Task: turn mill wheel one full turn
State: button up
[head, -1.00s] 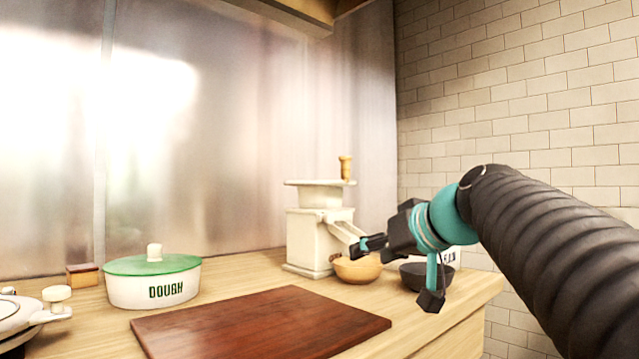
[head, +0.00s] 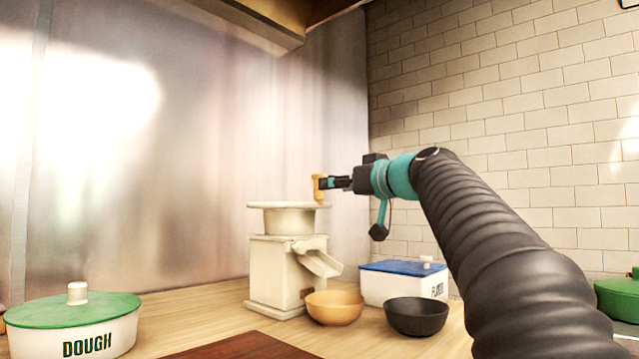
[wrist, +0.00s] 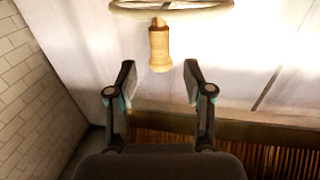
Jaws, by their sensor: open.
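The cream mill (head: 272,268) stands on the wooden counter, with a round wheel (head: 265,205) on top and a spout on its right side. A wooden handle (head: 319,188) stands upright at the wheel's right edge. My gripper (head: 330,183) is at the handle's height, just to its right. In the wrist view my gripper (wrist: 160,82) is open, and the handle (wrist: 159,47) shows centred just beyond the two fingertips, with the wheel (wrist: 170,8) behind it at the top. I cannot tell whether a fingertip touches the handle.
A tan bowl (head: 334,308) sits below the spout, with a dark bowl (head: 417,317) to its right. A white box with a blue lid (head: 400,268) stands behind them. A dough crock (head: 80,325) is at left. A brown board (head: 245,347) lies in front.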

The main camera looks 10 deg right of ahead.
aim_at(319, 202)
jog(key=p+x, duration=0.1)
jog(key=x, duration=0.6)
jog(key=shift+p, duration=0.4)
grip_shut()
